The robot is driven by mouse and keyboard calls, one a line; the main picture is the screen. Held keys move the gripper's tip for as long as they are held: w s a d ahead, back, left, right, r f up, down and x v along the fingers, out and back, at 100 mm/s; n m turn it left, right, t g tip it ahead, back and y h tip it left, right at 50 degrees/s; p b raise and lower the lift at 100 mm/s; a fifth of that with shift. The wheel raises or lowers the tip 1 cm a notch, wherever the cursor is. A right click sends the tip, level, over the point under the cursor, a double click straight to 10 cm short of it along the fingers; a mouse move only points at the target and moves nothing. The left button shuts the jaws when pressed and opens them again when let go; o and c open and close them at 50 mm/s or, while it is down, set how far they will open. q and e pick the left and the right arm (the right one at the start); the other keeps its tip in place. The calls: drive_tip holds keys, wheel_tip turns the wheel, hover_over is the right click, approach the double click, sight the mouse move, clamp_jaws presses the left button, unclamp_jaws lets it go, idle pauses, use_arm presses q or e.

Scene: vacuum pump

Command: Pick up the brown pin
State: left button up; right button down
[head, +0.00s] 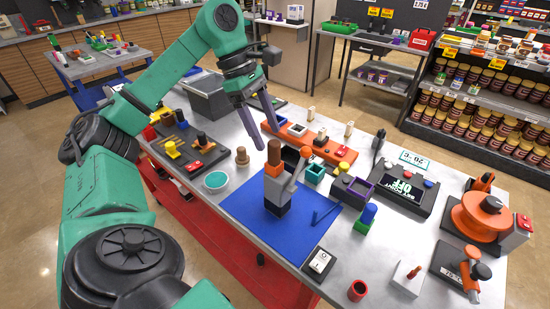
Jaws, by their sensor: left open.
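A small brown pin (242,156) stands upright on the metal table, just left of the blue mat (236,201). A second brown cylinder (274,153) stands upright on top of the pump-like assembly (277,190), which has orange, grey and black parts and rests on the mat. My left gripper (262,127) comes in from the upper left and points down. Its two dark fingers are apart with nothing between them. In the picture the fingertips are just above the brown pin and the brown cylinder; exact height is hard to tell. My right gripper is out of view.
A dark board with yellow and black knobs (173,150) lies left; a teal bowl (215,180) is in front of the pin. An orange tray (325,149) lies behind the assembly. A purple-edged box (352,191) and an orange reel (482,214) are to the right.

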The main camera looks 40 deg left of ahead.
sight(271, 141)
use_arm(q)
drive_tip(key=f, duration=0.2)
drive_tip(key=w+f, duration=0.1)
drive_tip(key=shift+w+a, duration=0.1)
drive_tip(key=shift+a, duration=0.15)
drive_tip(key=x, duration=0.2)
drive_tip(key=shift+d+f+p, duration=0.25)
drive_tip(key=shift+d+p, duration=0.1)
drive_tip(key=shift+d+f, duration=0.1)
drive_tip(key=shift+d, duration=0.15)
drive_tip(key=shift+s+d, duration=0.1)
drive_tip(key=shift+s, duration=0.1)
drive_tip(key=shift+c, duration=0.6)
drive_tip(key=shift+w+a, duration=0.1)
drive_tip(key=shift+a, duration=0.1)
clamp_jaws()
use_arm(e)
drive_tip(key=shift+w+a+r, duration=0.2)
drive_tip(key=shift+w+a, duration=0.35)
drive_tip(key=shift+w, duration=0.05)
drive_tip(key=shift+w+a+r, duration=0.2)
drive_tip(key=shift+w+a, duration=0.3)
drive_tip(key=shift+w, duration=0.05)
use_arm(q)
drive_tip(key=shift+d, duration=0.1)
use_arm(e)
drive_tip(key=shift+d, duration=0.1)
